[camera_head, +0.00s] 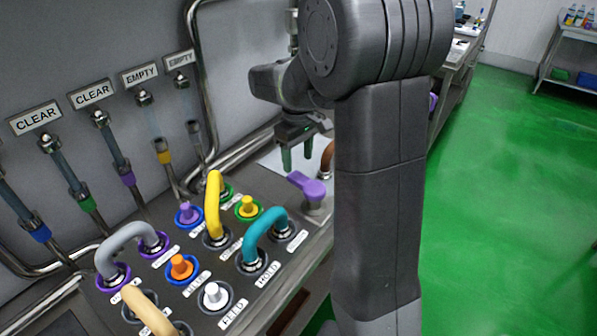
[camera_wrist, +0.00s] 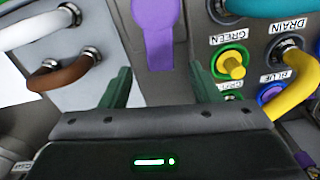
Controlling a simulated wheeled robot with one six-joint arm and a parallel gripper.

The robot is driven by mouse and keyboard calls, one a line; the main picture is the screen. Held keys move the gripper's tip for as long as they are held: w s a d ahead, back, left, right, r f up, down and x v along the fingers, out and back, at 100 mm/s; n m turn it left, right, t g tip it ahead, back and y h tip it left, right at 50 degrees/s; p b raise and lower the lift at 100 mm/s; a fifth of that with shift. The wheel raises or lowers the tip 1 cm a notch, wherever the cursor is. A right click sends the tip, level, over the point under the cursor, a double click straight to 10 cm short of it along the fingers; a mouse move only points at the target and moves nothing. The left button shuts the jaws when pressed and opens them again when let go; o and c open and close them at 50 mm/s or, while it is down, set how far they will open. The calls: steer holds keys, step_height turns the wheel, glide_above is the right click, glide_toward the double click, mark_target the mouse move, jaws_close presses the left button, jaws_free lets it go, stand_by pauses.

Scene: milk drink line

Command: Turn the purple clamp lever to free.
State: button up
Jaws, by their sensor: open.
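The purple clamp lever (camera_head: 307,186) sits on a grey round base at the right end of the panel in the head view. In the wrist view the purple lever (camera_wrist: 155,32) shows at the top middle, its narrow end pointing down the picture. My gripper (camera_head: 299,160) is above the panel, just behind and left of the lever in the head view, with its green fingers pointing down. In the wrist view my gripper (camera_wrist: 160,85) is open and empty, its fingers spread to either side of the lever's line. I cannot tell the height gap between them.
A yellow hose (camera_head: 213,200), a teal hose (camera_head: 263,232) and a grey hose (camera_head: 125,240) arch above the labelled panel. A brown hose (camera_wrist: 62,77) and a white hose (camera_wrist: 38,30) lie left of the lever in the wrist view. Green floor (camera_head: 500,190) is open at right.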

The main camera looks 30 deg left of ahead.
mark_target(298, 176)
steer(key=shift+f, duration=2.7)
